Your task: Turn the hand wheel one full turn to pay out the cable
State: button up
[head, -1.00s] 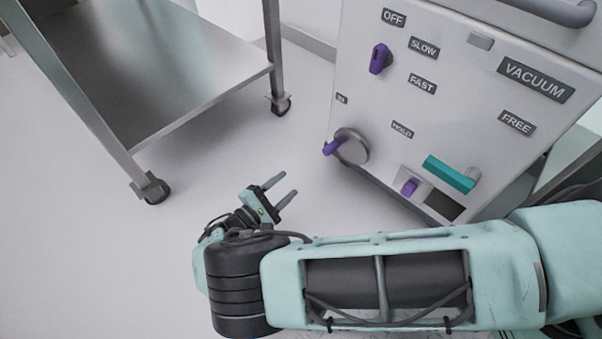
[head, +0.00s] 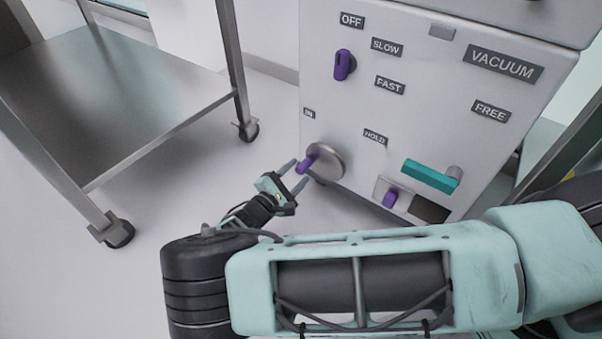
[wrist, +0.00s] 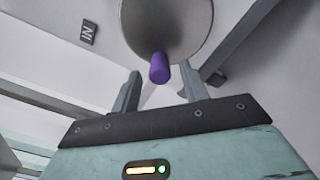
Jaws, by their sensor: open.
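The hand wheel (head: 327,161) is a round grey metal disc on the lower left of the vacuum machine's front. Its purple crank handle (head: 306,163) sticks out from the disc's left part. The wheel also shows at the top of the wrist view (wrist: 190,22), with the handle (wrist: 159,68) pointing towards the camera. My gripper (head: 296,174) is open, close to the handle; in the wrist view its two fingertips (wrist: 160,80) lie to either side of and just below the handle. I cannot tell whether either finger touches it. The cable is not visible.
The machine carries a purple selector knob (head: 344,64), a teal lever (head: 431,176) and a small purple switch (head: 390,198) right of the wheel. A steel cart (head: 120,95) stands at left. The floor (head: 165,205) between cart and machine is clear.

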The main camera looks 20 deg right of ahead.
aim_at(323, 165)
jog(key=shift+b+x, duration=0.35)
jog(key=shift+x, duration=1)
jog(key=shift+c, duration=0.4)
grip_shut()
jog(key=shift+n+p, duration=0.35)
jog(key=shift+n, duration=0.05)
